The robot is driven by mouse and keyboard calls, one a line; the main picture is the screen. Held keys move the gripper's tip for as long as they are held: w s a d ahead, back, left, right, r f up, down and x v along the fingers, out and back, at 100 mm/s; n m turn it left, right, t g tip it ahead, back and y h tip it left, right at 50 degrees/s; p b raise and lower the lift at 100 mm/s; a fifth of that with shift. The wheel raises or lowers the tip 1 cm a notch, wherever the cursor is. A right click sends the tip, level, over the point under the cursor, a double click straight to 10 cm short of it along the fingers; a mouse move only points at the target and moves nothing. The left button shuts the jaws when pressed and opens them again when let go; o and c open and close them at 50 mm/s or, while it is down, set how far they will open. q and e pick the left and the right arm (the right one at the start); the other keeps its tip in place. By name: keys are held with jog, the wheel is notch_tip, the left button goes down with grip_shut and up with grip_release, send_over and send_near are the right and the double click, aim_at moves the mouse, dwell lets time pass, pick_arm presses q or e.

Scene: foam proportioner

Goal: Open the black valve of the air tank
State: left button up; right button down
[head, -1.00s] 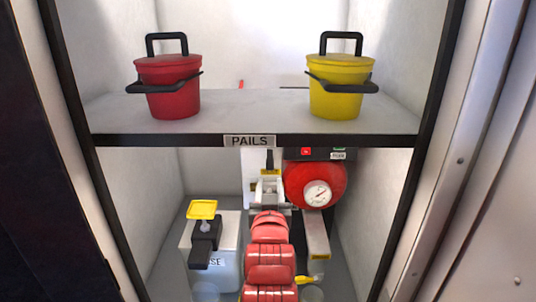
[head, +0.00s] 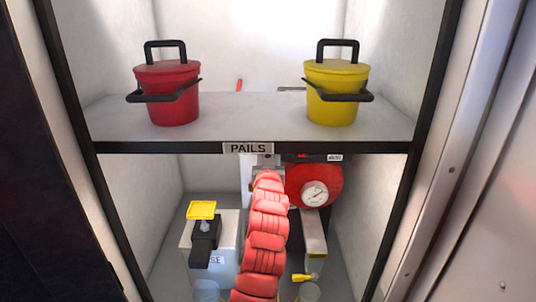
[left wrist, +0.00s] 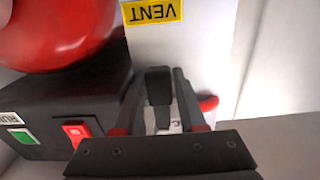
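The red air tank (head: 316,187), with a round white gauge, sits in the lower compartment in the head view. It also shows at the top left of the left wrist view (left wrist: 62,32). A black upright handle (left wrist: 158,86), which looks like the black valve, stands below an upside-down yellow VENT label (left wrist: 152,13). My left gripper (left wrist: 158,100) has its two fingers apart, one on each side of this handle. Whether they touch it is unclear. In the head view my red arm and the shelf edge hide the valve and most of the gripper. My right gripper is not in view.
A shelf edge marked PAILS (head: 248,148) runs just above my arm. A red pail (head: 167,95) and a yellow pail (head: 336,95) stand on it. A yellow-topped container (head: 203,212) is left of my arm. A black box (left wrist: 45,115) with switches is beside the gripper.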

pick_arm(q)
jog(key=shift+w, duration=0.25)
grip_shut()
dwell(1.4)
